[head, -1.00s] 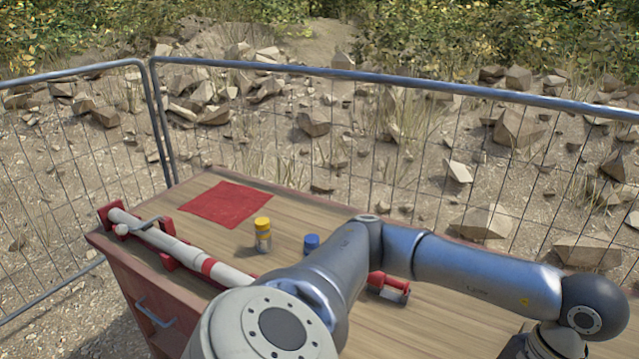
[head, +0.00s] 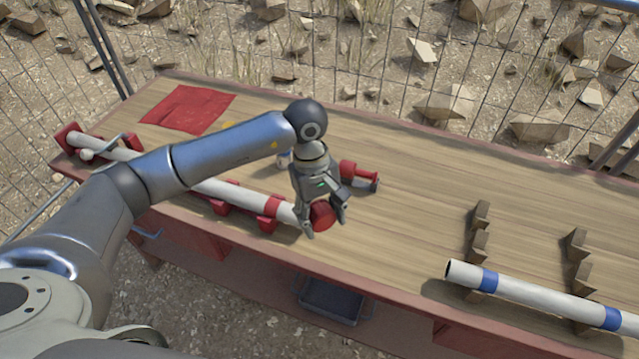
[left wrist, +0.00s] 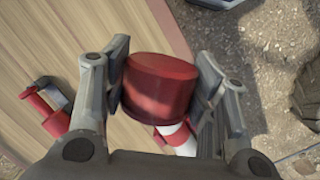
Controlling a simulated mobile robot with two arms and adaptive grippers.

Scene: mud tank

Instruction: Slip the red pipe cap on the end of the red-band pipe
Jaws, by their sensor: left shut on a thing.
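My left gripper (head: 325,223) is shut on the red pipe cap (head: 320,215), at the right end of the red-band pipe (head: 215,188). The white pipe lies in red supports along the bench's front edge. In the left wrist view the cap (left wrist: 160,84) sits between the two fingers, and the pipe (left wrist: 180,143) with red shows below it. The cap hides the pipe's end there, so I cannot tell whether it is around the end or just in front of it. My right gripper is not in view.
A white pipe with blue bands (head: 540,295) rests by wooden notched supports (head: 478,230) at right. A red tool (head: 358,174) lies just behind the gripper. A red cloth (head: 188,109) lies at the back left. The bench (head: 410,190) middle is clear. A wire fence stands behind.

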